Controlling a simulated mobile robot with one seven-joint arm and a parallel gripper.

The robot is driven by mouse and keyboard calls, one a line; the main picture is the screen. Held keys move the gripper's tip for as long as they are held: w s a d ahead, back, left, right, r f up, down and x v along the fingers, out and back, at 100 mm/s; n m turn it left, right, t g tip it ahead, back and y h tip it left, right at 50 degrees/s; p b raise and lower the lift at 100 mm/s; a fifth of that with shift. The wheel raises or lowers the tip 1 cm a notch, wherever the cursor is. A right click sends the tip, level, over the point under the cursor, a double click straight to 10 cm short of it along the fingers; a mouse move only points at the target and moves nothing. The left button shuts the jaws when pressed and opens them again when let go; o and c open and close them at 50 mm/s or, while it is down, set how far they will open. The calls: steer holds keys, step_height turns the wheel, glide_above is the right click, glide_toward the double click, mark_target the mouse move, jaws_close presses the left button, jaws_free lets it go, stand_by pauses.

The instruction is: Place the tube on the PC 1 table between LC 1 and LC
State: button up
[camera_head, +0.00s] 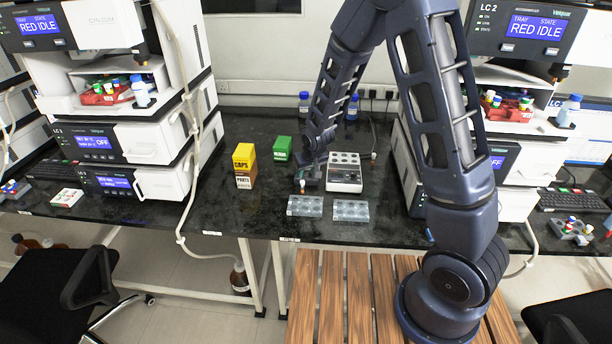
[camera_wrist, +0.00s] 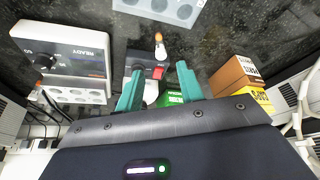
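My gripper (camera_wrist: 158,88) shows two teal fingers, set wide apart, in the wrist view. In the head view my gripper (camera_head: 308,178) is low over the black table (camera_head: 270,215) between LC 1 (camera_head: 85,142) and LC 2 (camera_head: 510,165). A small upright item with an orange tip and pale body (camera_wrist: 160,46), possibly the tube, stands beyond the fingertips in the wrist view. It also shows faintly below my gripper in the head view (camera_head: 302,184).
A white heater block (camera_head: 344,176) marked READY stands right of my gripper. Two clear well trays (camera_head: 350,211) (camera_head: 305,206) lie at the front edge. The table left of the trays is clear.

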steer(key=shift+r, duration=0.2)
steer(key=s+d+r+m, duration=0.3)
steer(key=d+r, duration=1.8)
steer(key=s+d+r+m+h, duration=0.1)
steer(key=s+d+r, duration=0.4)
steer(key=s+d, duration=0.2)
steer(key=s+d+r+m+h, duration=0.1)
steer(key=s+d+r, duration=0.4)
steer(key=s, duration=0.6)
steer(key=shift+s+d+r+m+t, duration=0.25)
steer(key=shift+d+m, duration=0.25)
steer(key=shift+d, duration=0.75)
steer(key=shift+o, duration=0.5)
steer(key=shift+s+d, duration=0.15)
steer(key=shift+s, duration=0.2)
